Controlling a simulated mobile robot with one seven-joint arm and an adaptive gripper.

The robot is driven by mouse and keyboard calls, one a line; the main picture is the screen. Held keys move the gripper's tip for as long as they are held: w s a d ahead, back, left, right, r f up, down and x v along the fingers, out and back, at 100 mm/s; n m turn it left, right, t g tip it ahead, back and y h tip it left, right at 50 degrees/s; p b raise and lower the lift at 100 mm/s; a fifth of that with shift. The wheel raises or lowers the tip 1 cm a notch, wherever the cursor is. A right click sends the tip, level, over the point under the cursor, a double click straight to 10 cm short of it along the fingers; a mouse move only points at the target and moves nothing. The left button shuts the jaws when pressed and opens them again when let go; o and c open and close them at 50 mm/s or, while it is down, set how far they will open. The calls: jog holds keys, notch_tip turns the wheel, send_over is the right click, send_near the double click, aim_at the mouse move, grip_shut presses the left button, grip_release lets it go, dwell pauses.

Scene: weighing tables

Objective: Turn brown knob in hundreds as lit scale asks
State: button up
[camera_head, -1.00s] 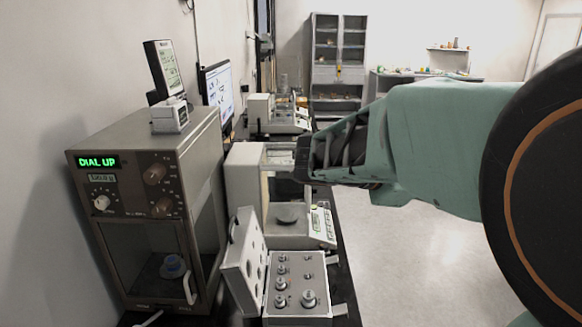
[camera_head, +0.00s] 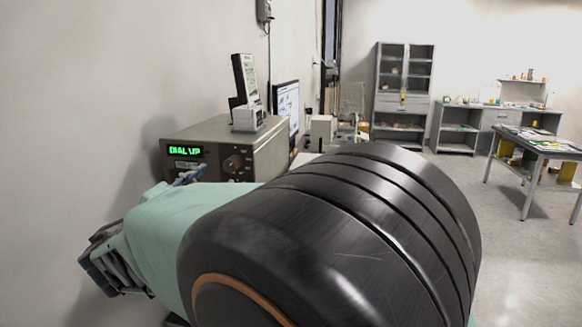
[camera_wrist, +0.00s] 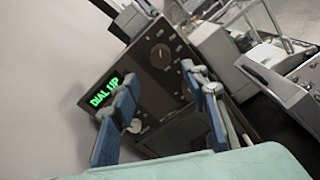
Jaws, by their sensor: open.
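The lit scale is a brown-grey box (camera_head: 272,150) at the left wall, with green "DIAL UP" letters on its display (camera_head: 185,150). A second readout below the letters is too small to read. A round brown knob (camera_head: 234,163) sits right of the display; it also shows in the wrist view (camera_wrist: 161,56). A pale knob (camera_wrist: 135,127) is lower on the tilted panel. My gripper (camera_wrist: 159,73) is open and empty, its blue fingers spread before the panel, apart from the brown knob. The panel's lower part is hidden by my arm in the head view.
A small instrument with an upright display (camera_head: 245,90) stands on the scale. A monitor (camera_head: 287,105) is behind it. Other balances (camera_wrist: 225,60) stand beside it in the wrist view.

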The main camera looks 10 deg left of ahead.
aim_at(229, 168)
jog(key=w, duration=0.3)
jog(key=w+p, duration=0.1)
jog(key=w, duration=0.2)
jog(key=w+d, duration=0.1)
jog(key=w, duration=0.2)
jog(key=shift+w+p, duration=0.1)
jog(key=shift+p, duration=0.25)
jog(key=shift+c, duration=0.5)
grip_shut()
